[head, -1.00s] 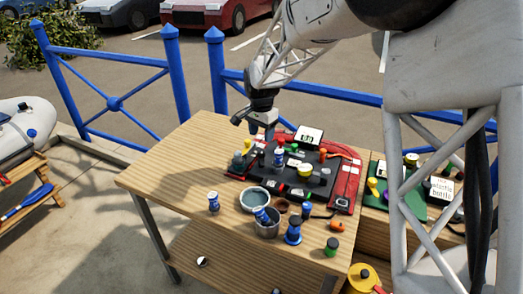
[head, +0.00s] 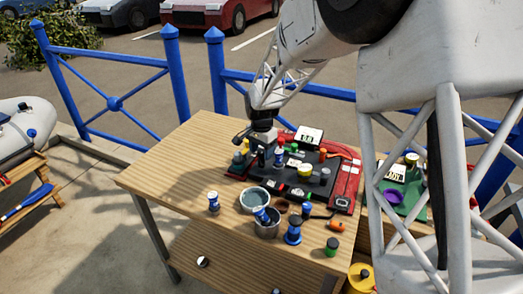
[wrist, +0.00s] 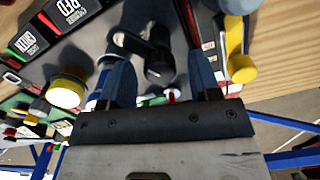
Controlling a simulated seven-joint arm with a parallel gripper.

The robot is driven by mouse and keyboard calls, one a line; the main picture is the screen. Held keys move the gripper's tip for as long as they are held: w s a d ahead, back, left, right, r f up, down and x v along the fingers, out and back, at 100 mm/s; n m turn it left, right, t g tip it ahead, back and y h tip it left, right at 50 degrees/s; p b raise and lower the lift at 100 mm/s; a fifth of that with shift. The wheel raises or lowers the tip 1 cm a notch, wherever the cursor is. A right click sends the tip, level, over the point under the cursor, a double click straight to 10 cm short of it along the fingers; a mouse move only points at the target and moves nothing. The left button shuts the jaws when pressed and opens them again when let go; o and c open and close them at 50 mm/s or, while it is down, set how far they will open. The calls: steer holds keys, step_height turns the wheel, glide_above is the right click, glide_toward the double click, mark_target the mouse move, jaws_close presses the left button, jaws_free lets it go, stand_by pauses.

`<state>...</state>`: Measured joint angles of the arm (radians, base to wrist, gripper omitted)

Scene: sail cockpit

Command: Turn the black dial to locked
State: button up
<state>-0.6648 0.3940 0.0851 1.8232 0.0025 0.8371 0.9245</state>
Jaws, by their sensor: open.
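A black dial with a protruding arm (wrist: 158,62) lies between my two blue fingertips in the wrist view. My gripper (wrist: 163,82) is open around it, with a finger on each side and visible space beside the dial. Contact cannot be told. In the head view my gripper (head: 262,152) is low over the left back part of the dark panel (head: 290,190), and the dial is hidden or too small to make out there. The dial's locked mark is not readable.
A yellow lever (wrist: 238,58) stands close to the right finger, and a yellow knob (wrist: 67,88) is to the left. A blue-and-white cylinder (head: 279,157) stands close to my gripper. Cups and bottles stand at the table's front; its left side (head: 165,170) is clear.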

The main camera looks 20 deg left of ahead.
steer(key=c, duration=0.9)
steer(key=shift+n, duration=0.4)
steer(key=n, duration=0.4)
steer(key=shift+n, duration=0.4)
steer(key=n, duration=0.6)
steer(key=shift+n, duration=0.3)
